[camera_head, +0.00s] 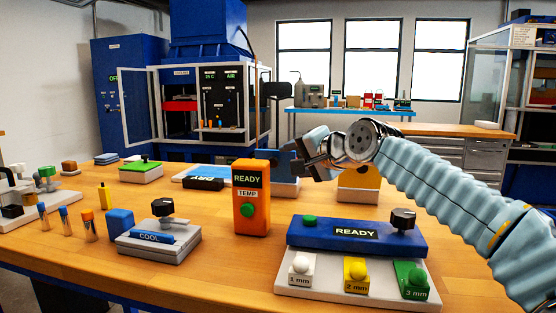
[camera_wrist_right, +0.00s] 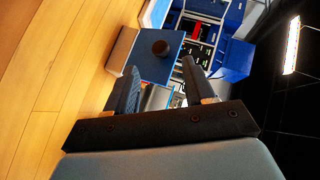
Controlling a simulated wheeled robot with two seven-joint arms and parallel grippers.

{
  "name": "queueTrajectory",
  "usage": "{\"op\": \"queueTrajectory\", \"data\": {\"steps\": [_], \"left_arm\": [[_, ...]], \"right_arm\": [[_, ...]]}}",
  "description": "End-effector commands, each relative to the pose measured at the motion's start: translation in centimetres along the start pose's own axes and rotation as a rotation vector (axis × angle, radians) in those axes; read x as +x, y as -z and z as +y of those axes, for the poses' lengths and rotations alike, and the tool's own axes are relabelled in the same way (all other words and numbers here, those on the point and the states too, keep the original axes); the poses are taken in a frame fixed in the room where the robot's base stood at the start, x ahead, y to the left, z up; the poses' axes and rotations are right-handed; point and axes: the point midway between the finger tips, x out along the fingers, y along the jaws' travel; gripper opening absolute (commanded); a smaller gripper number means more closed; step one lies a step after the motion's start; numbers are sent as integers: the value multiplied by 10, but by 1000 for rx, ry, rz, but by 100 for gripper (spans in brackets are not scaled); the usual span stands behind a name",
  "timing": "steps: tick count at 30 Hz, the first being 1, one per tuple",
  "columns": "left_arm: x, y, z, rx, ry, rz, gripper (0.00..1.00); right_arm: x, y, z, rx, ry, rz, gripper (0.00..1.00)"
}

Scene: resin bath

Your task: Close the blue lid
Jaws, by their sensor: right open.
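A blue panel with a dark round knob, which looks like the blue lid (camera_wrist_right: 152,68), shows ahead of my right gripper in the right wrist view. A pale tan side adjoins it. My left gripper is out of view.
An orange READY box (camera_head: 251,200) stands in front of the right gripper. A COOL unit (camera_head: 158,240) and small bottles are at left. Bare wood (camera_head: 215,275) lies in front.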

Motion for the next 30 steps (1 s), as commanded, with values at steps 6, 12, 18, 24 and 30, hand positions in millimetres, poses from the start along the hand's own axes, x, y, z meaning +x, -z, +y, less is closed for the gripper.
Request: {"op": "queueTrajectory", "data": {"steps": [6,12,18,24,30], "left_arm": [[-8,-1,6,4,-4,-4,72],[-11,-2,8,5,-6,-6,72],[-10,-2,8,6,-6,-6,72],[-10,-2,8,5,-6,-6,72],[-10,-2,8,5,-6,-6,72]], "right_arm": [[46,0,-1,1,-1,-1,54],[66,0,-1,0,0,1,54],[70,0,0,0,1,2,54],[70,0,0,0,1,1,43],[70,0,0,0,0,1,12]]}}
